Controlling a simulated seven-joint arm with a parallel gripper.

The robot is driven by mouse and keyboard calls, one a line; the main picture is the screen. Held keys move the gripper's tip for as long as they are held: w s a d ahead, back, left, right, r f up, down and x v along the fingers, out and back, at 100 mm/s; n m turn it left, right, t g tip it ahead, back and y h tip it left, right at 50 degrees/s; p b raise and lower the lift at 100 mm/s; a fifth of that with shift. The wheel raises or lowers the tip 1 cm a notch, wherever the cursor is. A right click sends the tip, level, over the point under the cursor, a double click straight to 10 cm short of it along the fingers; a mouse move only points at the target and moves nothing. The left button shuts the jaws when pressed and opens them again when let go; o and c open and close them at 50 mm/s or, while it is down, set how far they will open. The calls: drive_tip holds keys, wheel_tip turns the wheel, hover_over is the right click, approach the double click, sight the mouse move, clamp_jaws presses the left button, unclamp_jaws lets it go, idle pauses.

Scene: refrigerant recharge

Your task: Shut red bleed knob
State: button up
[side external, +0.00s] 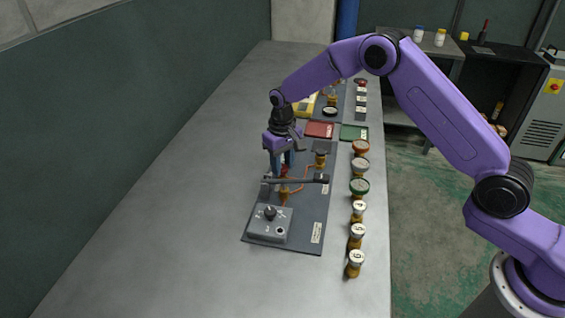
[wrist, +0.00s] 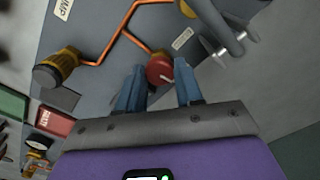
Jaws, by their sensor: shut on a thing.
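The red bleed knob (wrist: 159,70) sits on the copper pipework of the grey board, between my fingers in the wrist view. It has a pale pointer mark on its top. My gripper (wrist: 160,76) points down over the board and is shut on the knob. In the side view my gripper (side external: 281,166) stands above the pipework, and only a little of the red knob (side external: 285,170) shows beside the blue fingers.
A grey bar-like part (side external: 300,181) lies close in front of my gripper. A grey box (side external: 269,222) with a black knob stands at the board's near end. Several round-topped brass pieces line the right edge. Red (side external: 320,129) and green (side external: 354,132) trays lie behind. The table's left side is clear.

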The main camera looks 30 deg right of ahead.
drive_tip(key=shift+m, duration=0.6)
drive_tip(key=o, duration=1)
drive_tip(key=shift+o, duration=0.2)
wheel_tip(320, 180, up, 18)
drive_tip(key=shift+f, duration=0.25)
